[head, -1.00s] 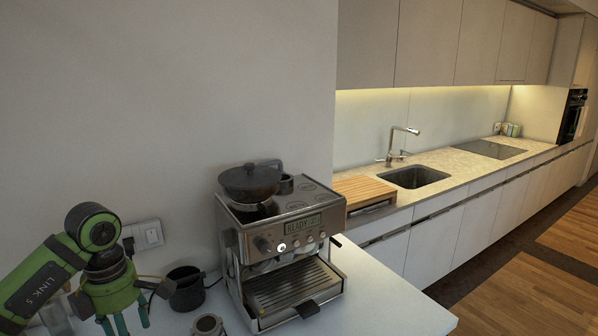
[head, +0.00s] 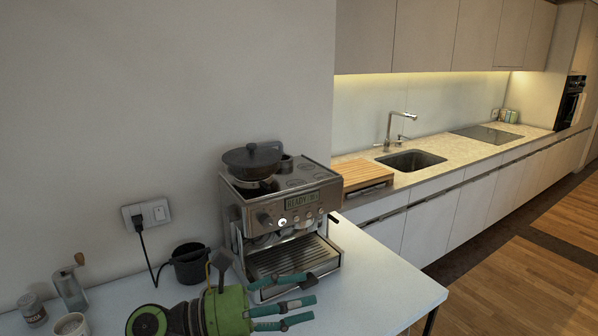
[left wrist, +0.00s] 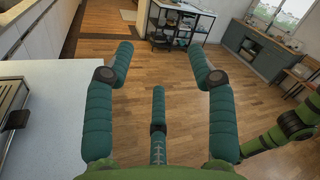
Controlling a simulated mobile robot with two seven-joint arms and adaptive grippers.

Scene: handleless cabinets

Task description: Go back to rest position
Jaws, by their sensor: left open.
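My left gripper (head: 305,300) is low in the head view, in front of the coffee machine (head: 290,222), with its teal fingers pointing right. In the left wrist view, the left gripper (left wrist: 160,58) has its fingers spread wide with nothing between them, above open wooden floor. In the head view, I cannot tell whether the gripper touches the machine's front. A green arm (left wrist: 290,125) of mine shows at the right of the left wrist view, but its gripper is hidden or out of frame.
On the white counter (head: 385,285) stand a dark pitcher (head: 189,264), a grinder (head: 71,289), a small jar (head: 32,309) and a cup (head: 71,325). A cord runs to the wall socket (head: 146,214). Wooden floor (head: 520,290) lies free at right.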

